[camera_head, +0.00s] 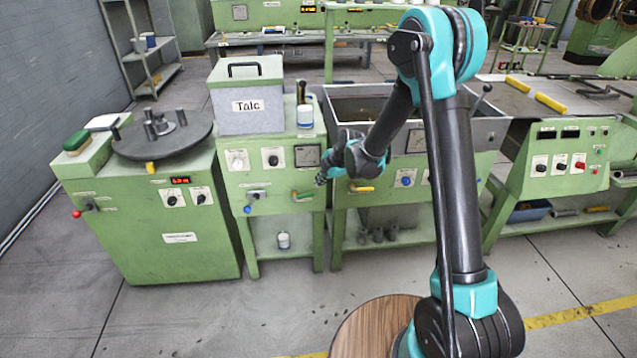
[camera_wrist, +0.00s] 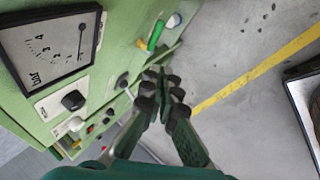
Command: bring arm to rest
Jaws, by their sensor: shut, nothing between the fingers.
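My arm rises from the right of the head view, bends at a teal elbow and reaches down toward the green machines. My gripper (camera_head: 322,178) is small there, in front of the green panels. In the wrist view my gripper (camera_wrist: 163,75) is shut, its dark fingertips together with nothing between them. The green panel with a gauge (camera_wrist: 52,45) marked "bar" stands to the left of the fingers. A green-handled valve (camera_wrist: 156,35) lies beyond the fingertips. Whether the fingers touch the panel or a knob, I cannot tell.
The Talc box (camera_head: 250,105) stands on the middle machine. A round dark plate (camera_head: 162,135) with pegs tops the left machine. A right console (camera_head: 565,160) carries knobs. A round wooden top (camera_head: 372,328) is near my base. The grey floor at front left is clear.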

